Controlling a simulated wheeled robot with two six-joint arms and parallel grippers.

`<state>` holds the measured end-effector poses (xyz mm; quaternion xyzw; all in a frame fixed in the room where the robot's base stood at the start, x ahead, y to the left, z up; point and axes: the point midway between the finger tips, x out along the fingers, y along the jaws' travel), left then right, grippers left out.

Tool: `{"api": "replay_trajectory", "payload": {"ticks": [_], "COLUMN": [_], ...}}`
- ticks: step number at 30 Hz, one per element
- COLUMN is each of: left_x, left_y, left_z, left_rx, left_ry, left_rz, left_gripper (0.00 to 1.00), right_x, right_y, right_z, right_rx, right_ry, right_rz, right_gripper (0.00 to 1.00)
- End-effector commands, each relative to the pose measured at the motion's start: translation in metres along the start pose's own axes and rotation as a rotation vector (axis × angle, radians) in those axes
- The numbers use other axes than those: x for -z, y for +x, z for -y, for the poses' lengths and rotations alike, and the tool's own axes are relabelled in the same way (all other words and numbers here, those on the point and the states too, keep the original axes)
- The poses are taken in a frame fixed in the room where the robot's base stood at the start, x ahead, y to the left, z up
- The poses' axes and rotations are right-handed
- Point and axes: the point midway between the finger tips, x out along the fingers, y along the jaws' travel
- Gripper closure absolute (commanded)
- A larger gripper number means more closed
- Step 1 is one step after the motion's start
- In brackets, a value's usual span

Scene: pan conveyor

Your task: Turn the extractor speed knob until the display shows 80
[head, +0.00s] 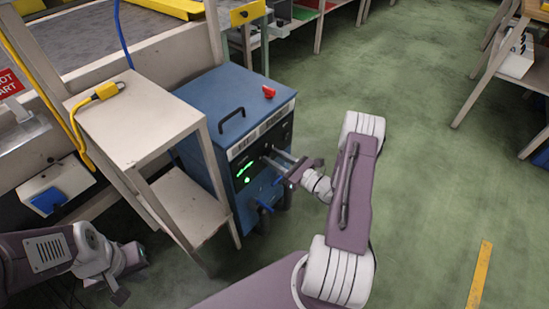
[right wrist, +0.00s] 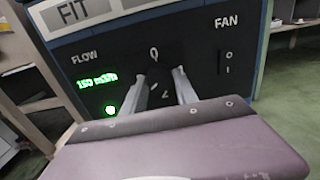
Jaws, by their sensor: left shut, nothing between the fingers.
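The blue extractor unit (head: 222,88) stands beside a beige shelf stand. Its dark front panel carries a lit green display (head: 246,173). In the right wrist view the display (right wrist: 97,81) reads about 150 m3/h, blurred, under the word FLOW. A dark knob (right wrist: 158,75) sits right of it, below a 0 mark. My right gripper (head: 268,153) reaches the panel with its fingers on either side of the knob; in the right wrist view the fingertips (right wrist: 161,73) flank it, but contact is unclear. My left gripper (head: 121,286) is shut and empty, low at the left.
A FAN switch (right wrist: 225,62) is right of the knob. The beige stand (head: 135,128) with a yellow connector (head: 106,91) is left of the unit. A red item (head: 269,92) and a black handle lie on top of the unit. Green floor is clear to the right.

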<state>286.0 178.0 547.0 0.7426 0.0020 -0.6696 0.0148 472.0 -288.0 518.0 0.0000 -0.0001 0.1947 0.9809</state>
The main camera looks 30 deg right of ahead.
Motion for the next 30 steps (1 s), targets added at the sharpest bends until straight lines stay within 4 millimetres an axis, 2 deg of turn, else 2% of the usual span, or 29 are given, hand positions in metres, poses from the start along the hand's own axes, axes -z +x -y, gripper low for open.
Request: {"api": "replay_trajectory", "payload": {"ticks": [8, 14, 30], "left_x": [0.0, 0.0, 0.001], "left_y": [-0.001, -0.003, -0.013], "left_z": [0.0, 0.0, 0.0], "left_rx": [0.0, 0.0, 0.0], "left_ry": [0.0, 0.0, 0.0], "left_rz": [0.0, 0.0, 0.0], "left_gripper": [1.0, 1.0, 1.0], "right_x": [0.0, -0.001, -0.001], "right_y": [0.0, 0.0, 0.0], "right_z": [0.0, 0.0, 0.001], "right_rx": [-0.001, -0.001, -0.002], "right_ry": [-0.022, -0.116, -0.607], "right_rz": [-0.001, -0.001, -0.001], "right_gripper": [1.0, 1.0, 1.0]}}
